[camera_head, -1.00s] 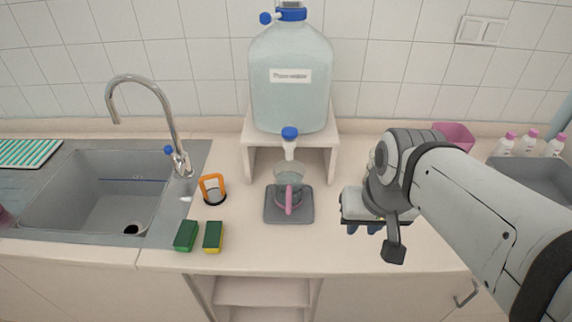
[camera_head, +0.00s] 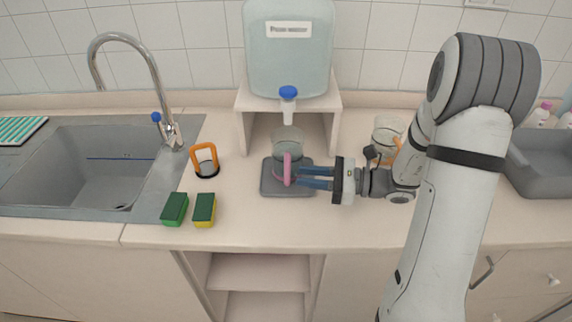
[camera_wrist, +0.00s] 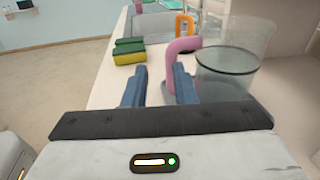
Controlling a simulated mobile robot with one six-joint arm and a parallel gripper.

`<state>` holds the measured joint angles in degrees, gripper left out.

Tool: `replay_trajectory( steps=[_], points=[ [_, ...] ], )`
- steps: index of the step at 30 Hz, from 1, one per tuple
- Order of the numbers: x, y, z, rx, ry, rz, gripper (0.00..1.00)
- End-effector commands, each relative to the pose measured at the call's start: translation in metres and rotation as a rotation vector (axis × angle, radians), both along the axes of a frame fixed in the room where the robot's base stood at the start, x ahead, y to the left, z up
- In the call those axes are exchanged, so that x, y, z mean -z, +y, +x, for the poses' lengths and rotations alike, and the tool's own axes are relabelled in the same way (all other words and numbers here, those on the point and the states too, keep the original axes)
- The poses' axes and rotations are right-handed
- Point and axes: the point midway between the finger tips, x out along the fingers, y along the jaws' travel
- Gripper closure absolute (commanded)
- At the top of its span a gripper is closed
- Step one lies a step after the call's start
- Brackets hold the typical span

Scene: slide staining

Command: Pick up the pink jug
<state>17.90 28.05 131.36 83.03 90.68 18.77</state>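The pink jug is a clear vessel (camera_head: 288,143) with a pink handle (camera_head: 287,168). It stands upright on a grey square pad (camera_head: 268,188) under the spout of the big water bottle. My gripper (camera_head: 302,178) reaches in from the right, with its blue fingertips at the handle. In the wrist view my gripper (camera_wrist: 158,80) is open, and the pink handle (camera_wrist: 185,45) shows just past the fingertips, partly behind the right finger. The clear vessel (camera_wrist: 225,72) is to the right of the fingers there. I cannot tell whether a finger touches the handle.
The big water bottle (camera_head: 290,55) stands on a white stand (camera_head: 326,104) behind the jug. A second clear vessel (camera_head: 388,130) is behind my wrist. An orange-handled item (camera_head: 205,158), a green sponge (camera_head: 174,210), a green-yellow sponge (camera_head: 204,211) and a sink (camera_head: 95,165) are to the left.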

Motion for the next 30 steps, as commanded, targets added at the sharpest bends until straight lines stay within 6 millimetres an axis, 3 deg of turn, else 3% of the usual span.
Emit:
replay_trajectory(
  steps=[5, 21, 30],
  points=[
    [0.006, 0.002, 0.010, 0.039, 0.023, 0.039, 0.75],
    [0.008, 0.066, 0.028, 0.036, 0.022, 0.037, 0.75],
    [0.009, 0.071, 0.030, 0.039, 0.022, 0.037, 0.75]
  ],
)
